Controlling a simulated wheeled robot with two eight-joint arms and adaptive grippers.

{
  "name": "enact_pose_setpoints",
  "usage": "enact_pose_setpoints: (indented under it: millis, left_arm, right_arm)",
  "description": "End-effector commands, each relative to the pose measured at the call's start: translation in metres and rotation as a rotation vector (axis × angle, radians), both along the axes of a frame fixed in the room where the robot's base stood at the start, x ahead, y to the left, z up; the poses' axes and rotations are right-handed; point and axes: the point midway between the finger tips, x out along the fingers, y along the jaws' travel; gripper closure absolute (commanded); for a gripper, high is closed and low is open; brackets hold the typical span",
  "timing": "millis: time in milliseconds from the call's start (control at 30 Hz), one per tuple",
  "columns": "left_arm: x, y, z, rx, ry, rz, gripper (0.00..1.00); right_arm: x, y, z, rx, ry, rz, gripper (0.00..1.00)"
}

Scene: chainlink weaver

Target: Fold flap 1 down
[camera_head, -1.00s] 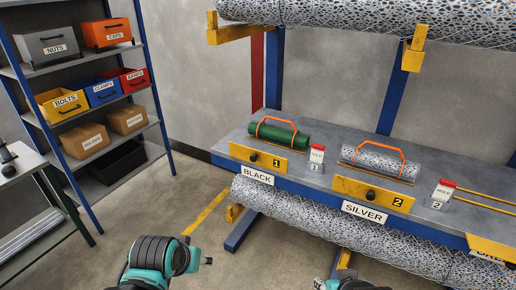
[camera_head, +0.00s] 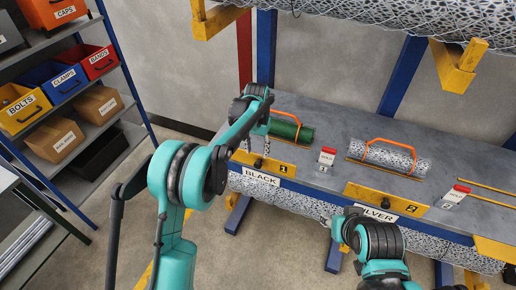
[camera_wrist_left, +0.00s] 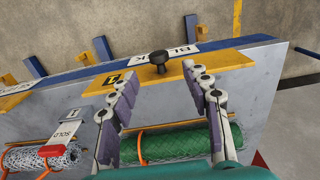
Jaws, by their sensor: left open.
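Flap 1 (camera_head: 286,168) is a yellow plate marked "1" at the front edge of the bench, before the green mesh roll (camera_head: 288,131). In the left wrist view flap 1 (camera_wrist_left: 239,60) carries a black knob (camera_wrist_left: 159,58). My left gripper (camera_head: 257,150) is open and empty over flap 1, partly covering it in the head view. In the left wrist view its fingers (camera_wrist_left: 165,82) straddle the flap's middle, with the knob just beyond the tips; contact is unclear. My right gripper (camera_head: 328,221) is low in front of the bench, mostly hidden by its own arm.
A silver mesh roll (camera_head: 397,158) with an orange handle lies behind flap 2 (camera_head: 370,195). Red-and-white "HOLD" blocks (camera_head: 327,158) stand on the bench. A large mesh roll (camera_head: 400,20) hangs overhead, with a yellow bracket (camera_head: 455,70). A shelf of bins (camera_head: 60,85) is at left.

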Motion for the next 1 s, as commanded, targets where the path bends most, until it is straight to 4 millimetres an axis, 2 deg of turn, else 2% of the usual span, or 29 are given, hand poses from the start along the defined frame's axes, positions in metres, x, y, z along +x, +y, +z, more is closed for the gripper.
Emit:
enact_pose_setpoints:
  millis: [167, 400, 533, 700, 933, 1000]
  left_arm:
    - [0.002, -0.002, -0.017, 0.002, 0.008, -0.004, 0.52]
    - [0.002, -0.002, -0.057, 0.001, 0.006, -0.003, 0.52]
    - [0.002, -0.002, -0.073, 0.001, 0.006, -0.003, 0.52]
    - [0.002, -0.002, -0.081, 0.001, 0.006, -0.003, 0.52]
    - [0.002, -0.002, -0.081, 0.001, 0.006, -0.003, 0.52]
    - [0.002, -0.002, -0.081, 0.001, 0.006, -0.003, 0.70]
  right_arm:
    - [0.000, 0.000, -0.003, 0.000, 0.000, 0.000, 0.60]
    - [0.000, 0.000, -0.013, 0.000, 0.000, 0.000, 0.60]
    - [0.000, 0.000, -0.017, 0.000, 0.000, 0.000, 0.60]
    - [0.000, 0.000, -0.018, 0.000, 0.000, 0.000, 0.60]
    - [0.000, 0.000, -0.017, 0.000, 0.000, 0.000, 0.60]
    - [0.000, 0.000, -0.017, 0.000, 0.000, 0.000, 0.60]
